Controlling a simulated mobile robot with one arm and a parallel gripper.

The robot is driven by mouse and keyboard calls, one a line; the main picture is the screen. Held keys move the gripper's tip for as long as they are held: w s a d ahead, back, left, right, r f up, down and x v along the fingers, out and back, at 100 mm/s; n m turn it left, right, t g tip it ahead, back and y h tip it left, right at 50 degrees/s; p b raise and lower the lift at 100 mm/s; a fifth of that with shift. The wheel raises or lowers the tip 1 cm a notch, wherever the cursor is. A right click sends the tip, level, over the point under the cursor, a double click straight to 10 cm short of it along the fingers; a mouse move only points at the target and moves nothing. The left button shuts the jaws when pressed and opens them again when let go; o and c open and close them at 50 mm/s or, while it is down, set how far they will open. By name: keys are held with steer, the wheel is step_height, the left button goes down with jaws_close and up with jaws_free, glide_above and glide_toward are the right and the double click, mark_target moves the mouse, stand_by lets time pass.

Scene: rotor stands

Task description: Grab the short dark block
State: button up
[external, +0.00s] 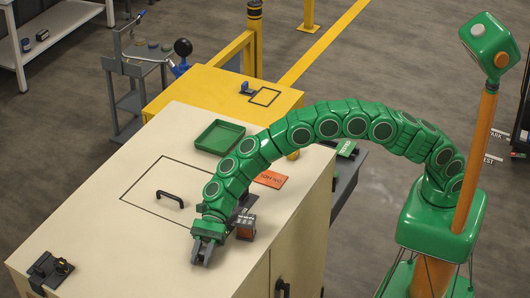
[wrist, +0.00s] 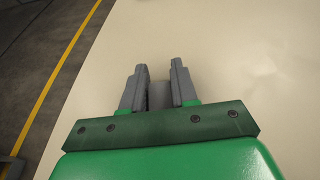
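My gripper (external: 203,252) reaches down over the cream cabinet top (external: 125,150), near its front right part. In the wrist view the two grey fingers (wrist: 162,78) stand apart, with a grey patch low between them; I cannot tell whether that is part of the gripper. The wrist view shows only bare cabinet top beyond the fingertips.
A black handle (external: 170,198) lies inside a thin outlined square. A green tray (external: 219,137) and an orange plate (external: 270,179) are farther back. A dark fixture (external: 50,270) sits at the front left corner. The yellow cabinet (external: 190,88) adjoins behind.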

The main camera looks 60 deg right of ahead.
jaws_close()
steer(key=shift+r, duration=0.55)
step_height(320, 180, up, 2)
steer(key=shift+r, duration=0.1)
steer(key=s+d+r, duration=0.9)
steer(key=d, duration=0.1)
steer(key=shift+d+r, duration=0.3)
steer(key=shift+d, duration=0.1)
